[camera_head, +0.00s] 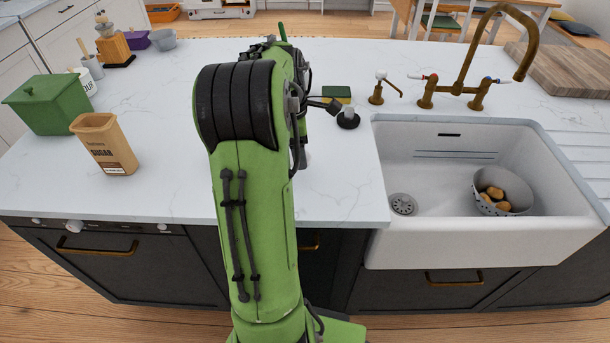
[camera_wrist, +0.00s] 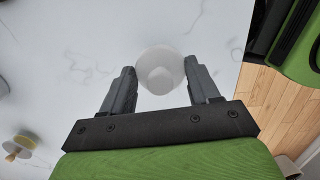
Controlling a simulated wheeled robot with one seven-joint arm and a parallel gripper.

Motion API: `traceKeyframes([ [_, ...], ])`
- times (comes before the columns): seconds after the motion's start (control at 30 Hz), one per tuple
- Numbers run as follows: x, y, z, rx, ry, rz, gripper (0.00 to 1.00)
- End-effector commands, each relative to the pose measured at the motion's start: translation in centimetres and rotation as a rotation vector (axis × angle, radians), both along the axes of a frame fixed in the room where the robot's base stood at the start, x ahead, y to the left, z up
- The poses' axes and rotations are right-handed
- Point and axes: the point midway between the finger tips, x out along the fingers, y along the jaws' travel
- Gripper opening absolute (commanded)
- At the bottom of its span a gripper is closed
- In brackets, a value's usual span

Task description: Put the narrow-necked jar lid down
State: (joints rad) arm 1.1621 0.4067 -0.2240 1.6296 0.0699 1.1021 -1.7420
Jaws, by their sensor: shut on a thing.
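A pale, round lid (camera_wrist: 160,62) with a knob-like raised middle shows in the wrist view. My gripper (camera_wrist: 159,68) is shut on it, with one dark finger at each side. White countertop (camera_wrist: 70,45) lies behind the lid; I cannot tell whether the lid touches it. In the head view my green arm hides the gripper and the lid. I cannot make out a narrow-necked jar in either view.
On the counter's left stand a green box (camera_head: 50,104) and a tan sugar container (camera_head: 105,143). A sponge (camera_head: 336,94) and a small black-based item (camera_head: 348,118) lie right of my arm. The sink (camera_head: 440,190) is further right. Counter between the sugar and my arm is clear.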

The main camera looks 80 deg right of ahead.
Motion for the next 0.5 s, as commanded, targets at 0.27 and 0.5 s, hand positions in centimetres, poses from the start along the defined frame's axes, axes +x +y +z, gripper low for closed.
traceKeyframes([
  [0.27,-0.1,0.0,-5.3,0.0,0.0,-0.002,0.32],
  [0.5,0.0,0.0,-5.3,-0.002,-0.001,-0.003,0.32],
])
